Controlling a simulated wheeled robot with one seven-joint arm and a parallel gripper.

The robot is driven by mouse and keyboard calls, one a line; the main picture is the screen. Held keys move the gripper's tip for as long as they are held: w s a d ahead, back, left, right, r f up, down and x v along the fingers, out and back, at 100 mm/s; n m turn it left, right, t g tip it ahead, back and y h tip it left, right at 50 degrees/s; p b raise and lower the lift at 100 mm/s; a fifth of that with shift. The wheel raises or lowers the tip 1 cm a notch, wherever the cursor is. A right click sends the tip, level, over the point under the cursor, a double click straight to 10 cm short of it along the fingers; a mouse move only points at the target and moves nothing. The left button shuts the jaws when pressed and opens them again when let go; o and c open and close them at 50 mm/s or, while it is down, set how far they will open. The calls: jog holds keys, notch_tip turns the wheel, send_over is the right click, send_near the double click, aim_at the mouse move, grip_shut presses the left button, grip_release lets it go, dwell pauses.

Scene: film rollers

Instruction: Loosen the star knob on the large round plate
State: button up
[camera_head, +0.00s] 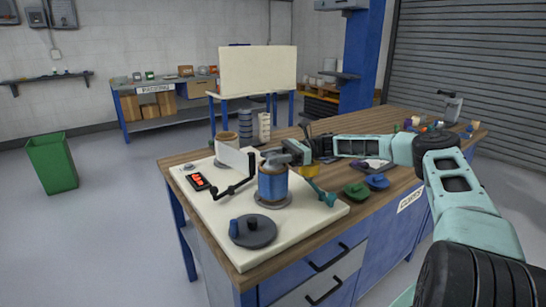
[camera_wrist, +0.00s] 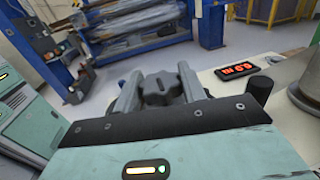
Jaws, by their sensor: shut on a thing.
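The surface under the knob is hidden in the wrist view.
A black crank (camera_head: 236,188) stands close left of the roll, beside a display with red digits (camera_head: 199,182). Green (camera_head: 356,191) and blue (camera_head: 377,181) knobs lie on the wooden bench right of the board.

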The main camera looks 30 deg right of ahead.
jog(key=shift+f, duration=0.1)
jog(key=o, duration=1)
jog(key=d, duration=0.5)
jog(key=s+d+b, duration=0.1)
jog(key=d, duration=0.5)
jog(key=s+d+b, duration=0.1)
jog(key=d, duration=0.5)
jog(key=shift+s+d, duration=0.1)
jog(key=shift+s, duration=0.1)
